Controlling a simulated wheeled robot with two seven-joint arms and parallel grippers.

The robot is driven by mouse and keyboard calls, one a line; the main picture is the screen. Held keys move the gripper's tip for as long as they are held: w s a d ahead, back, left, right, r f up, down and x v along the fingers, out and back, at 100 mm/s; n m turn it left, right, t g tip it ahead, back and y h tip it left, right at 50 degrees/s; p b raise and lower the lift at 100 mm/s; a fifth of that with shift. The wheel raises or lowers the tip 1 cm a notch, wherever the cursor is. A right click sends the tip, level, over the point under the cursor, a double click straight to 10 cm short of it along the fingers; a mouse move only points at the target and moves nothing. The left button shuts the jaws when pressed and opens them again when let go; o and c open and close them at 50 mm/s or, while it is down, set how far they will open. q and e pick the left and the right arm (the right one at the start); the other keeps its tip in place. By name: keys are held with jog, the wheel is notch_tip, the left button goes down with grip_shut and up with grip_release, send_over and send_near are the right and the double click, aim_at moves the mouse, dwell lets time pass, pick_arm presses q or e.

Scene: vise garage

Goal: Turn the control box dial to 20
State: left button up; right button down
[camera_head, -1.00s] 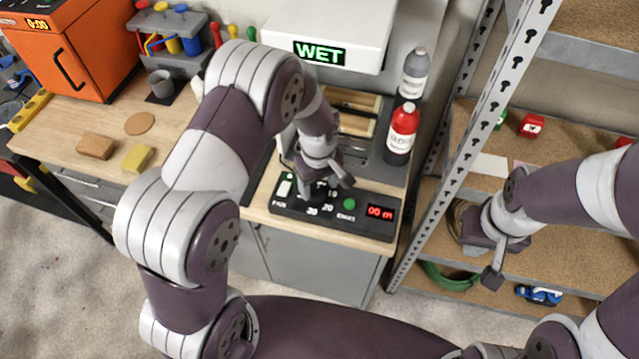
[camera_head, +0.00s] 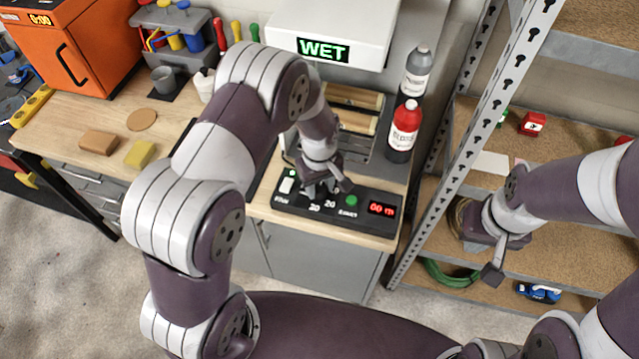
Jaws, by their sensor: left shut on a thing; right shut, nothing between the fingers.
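The black control box (camera_head: 365,225) lies along the front edge of the workbench. The printed number 20 shows below and right of my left gripper. My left gripper (camera_head: 318,194) points down at the dial on the box and is shut on it. The dial itself is hidden behind the gripper, so its setting cannot be read. My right gripper (camera_head: 488,272) is shut and empty in front of the shelf at the right.
A white machine with a WET sign (camera_head: 323,48) stands behind the box. A red bottle (camera_head: 404,130) and a grey bottle (camera_head: 416,72) stand right of it. A metal shelf post (camera_head: 470,140) rises between the bench and my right arm.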

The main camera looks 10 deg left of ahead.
pick_arm(q)
jog(key=m, duration=0.5)
jog(key=shift+r+m, duration=0.1)
jog(key=shift+m, duration=0.2)
jog(key=m, duration=0.6)
jog(key=shift+w, duration=0.1)
jog(key=m, duration=0.5)
jog(key=shift+m, duration=0.4)
jog(key=m, duration=0.5)
jog(key=shift+w+m, duration=0.1)
jog(key=shift+m, duration=0.2)
jog(key=shift+r, duration=0.1)
jog(key=o, duration=0.9)
jog(key=shift+o, duration=0.7)
